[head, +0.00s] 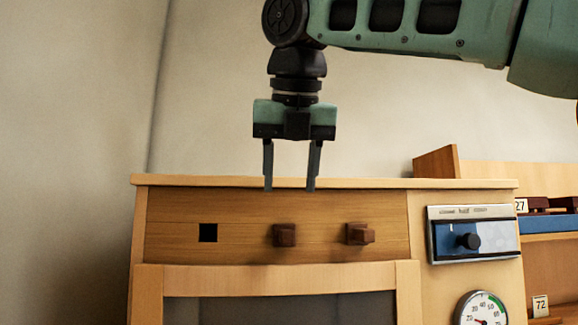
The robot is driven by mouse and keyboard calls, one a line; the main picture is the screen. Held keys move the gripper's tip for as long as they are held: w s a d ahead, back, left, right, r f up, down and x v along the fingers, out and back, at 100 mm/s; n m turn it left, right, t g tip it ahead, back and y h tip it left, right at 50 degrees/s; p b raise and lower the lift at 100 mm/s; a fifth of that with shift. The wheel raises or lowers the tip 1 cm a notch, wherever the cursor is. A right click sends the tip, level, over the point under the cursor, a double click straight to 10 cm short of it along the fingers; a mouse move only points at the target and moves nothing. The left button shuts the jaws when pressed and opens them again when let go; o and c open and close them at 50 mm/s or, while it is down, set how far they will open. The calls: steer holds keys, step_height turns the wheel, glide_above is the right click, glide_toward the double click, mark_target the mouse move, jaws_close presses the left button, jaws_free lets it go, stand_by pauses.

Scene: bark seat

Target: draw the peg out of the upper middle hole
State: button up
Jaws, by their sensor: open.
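A dark brown square peg (284,235) sticks out of the middle of the upper wooden panel (180,215); its hole is hidden behind it. A second dark peg (359,233) sticks out to its right. A dark square hole (208,233) at the left is empty. My gripper (290,188) points down with its two fingers apart and nothing between them. Its fingertips are above the middle peg in the picture, overlapping the cabinet's top edge, and do not touch the peg.
A panel with a blue plate and black knob (469,241) is at the right, above a round dial gauge (482,310). A shelf with number tags (541,306) stands at the far right. A framed dark pane (280,308) lies below the pegs. The wall behind is bare.

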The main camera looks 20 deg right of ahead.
mark_target(286, 237)
steer(key=shift+b+x, duration=3.7)
steer(key=shift+x, duration=1.85)
steer(key=shift+s, duration=0.1)
jaws_close()
steer(key=s+a, duration=0.3)
steer(key=s, duration=0.7)
steer(key=shift+a, duration=0.15)
